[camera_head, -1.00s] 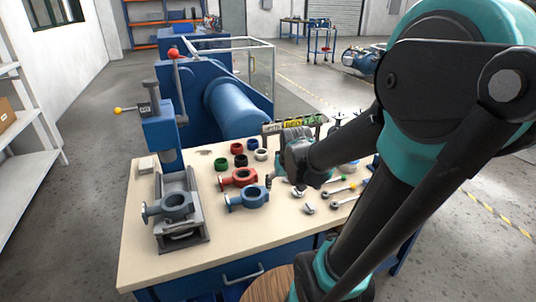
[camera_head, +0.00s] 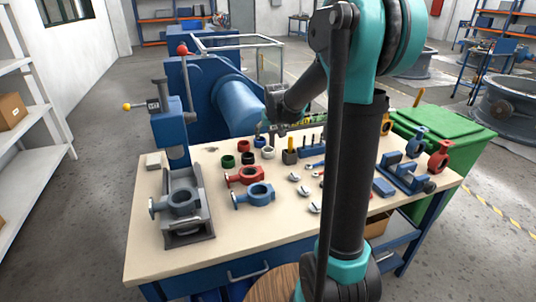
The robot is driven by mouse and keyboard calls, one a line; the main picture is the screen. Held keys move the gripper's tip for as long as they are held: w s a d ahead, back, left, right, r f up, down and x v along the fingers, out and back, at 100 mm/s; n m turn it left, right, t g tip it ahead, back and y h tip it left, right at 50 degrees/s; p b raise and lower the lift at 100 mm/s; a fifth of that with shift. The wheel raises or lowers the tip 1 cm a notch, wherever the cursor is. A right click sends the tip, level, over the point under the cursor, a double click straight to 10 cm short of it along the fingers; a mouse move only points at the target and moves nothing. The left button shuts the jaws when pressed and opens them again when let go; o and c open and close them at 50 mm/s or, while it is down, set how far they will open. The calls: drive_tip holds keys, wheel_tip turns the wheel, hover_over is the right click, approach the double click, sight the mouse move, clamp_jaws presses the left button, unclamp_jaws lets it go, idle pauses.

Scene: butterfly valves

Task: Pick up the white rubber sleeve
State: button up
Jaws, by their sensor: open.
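The white rubber sleeve (camera_head: 268,153) is a small pale ring standing on the workbench (camera_head: 215,258), at the right of a cluster of coloured sleeves. My gripper (camera_head: 274,134) points down just above and behind it, apart from it as far as I can see. It is open, though its fingers are small and dark in this view. Nothing shows between the fingers.
Red (camera_head: 243,146), green (camera_head: 228,161), black (camera_head: 249,159) and blue (camera_head: 259,141) sleeves stand close by. Red (camera_head: 245,175) and blue (camera_head: 258,194) valve bodies lie in front. A press (camera_head: 172,130) stands left; tools and a pen-like block (camera_head: 289,157) lie right.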

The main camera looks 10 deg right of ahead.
sight(268, 150)
drive_tip(key=x, duration=1.5)
drive_tip(key=shift+w+d+f, duration=0.1)
drive_tip(key=shift+f, duration=0.15)
drive_tip(key=c, duration=1.2)
